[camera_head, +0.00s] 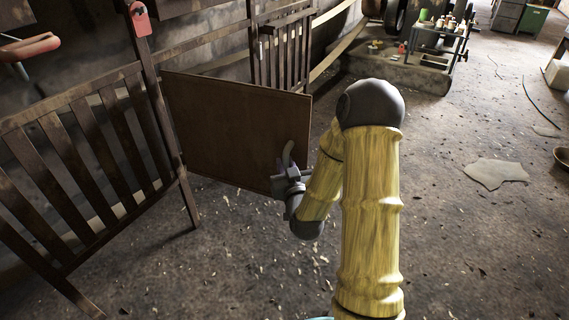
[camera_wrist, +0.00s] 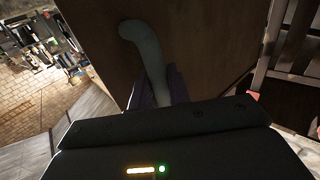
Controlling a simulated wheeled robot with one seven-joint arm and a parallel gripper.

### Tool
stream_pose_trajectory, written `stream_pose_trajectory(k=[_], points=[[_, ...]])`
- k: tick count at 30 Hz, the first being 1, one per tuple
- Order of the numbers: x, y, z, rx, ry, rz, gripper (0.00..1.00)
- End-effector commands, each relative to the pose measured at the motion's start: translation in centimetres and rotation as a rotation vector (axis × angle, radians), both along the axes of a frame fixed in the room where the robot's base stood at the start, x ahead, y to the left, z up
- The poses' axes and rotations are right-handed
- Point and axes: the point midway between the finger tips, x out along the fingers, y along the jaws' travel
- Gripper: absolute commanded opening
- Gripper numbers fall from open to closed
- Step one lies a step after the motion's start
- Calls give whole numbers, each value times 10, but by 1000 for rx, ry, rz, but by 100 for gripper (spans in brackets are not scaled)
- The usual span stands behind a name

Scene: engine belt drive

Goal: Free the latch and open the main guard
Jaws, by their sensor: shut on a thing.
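The main guard is a flat brown panel (camera_head: 225,125) in the head view, standing out at an angle from the dark post on its left. It also fills the upper middle of the wrist view (camera_wrist: 205,40). A pale curved handle (camera_wrist: 148,50) stands on its face near the lower right corner. My gripper (camera_head: 287,172) is at that corner, with its jaws shut on the handle's lower part. A red piece with a round hole (camera_head: 140,20) is at the post's top; I cannot tell whether it is the latch.
A slatted brown fence section (camera_head: 85,150) stands left of the post, and another slatted section (camera_head: 283,55) stands behind the panel. A red padded thing (camera_head: 28,46) is at far left. A low cart with bottles (camera_head: 440,35) stands at the back. The floor at right is mostly clear, with a pale sheet (camera_head: 495,172).

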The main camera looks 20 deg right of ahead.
Motion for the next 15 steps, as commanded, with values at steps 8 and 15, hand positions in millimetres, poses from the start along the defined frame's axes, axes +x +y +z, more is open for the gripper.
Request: stream_pose_trajectory(k=[8,15], points=[[1,7,3,3,-8,19,0],[1,5,3,3,-7,14,37]])
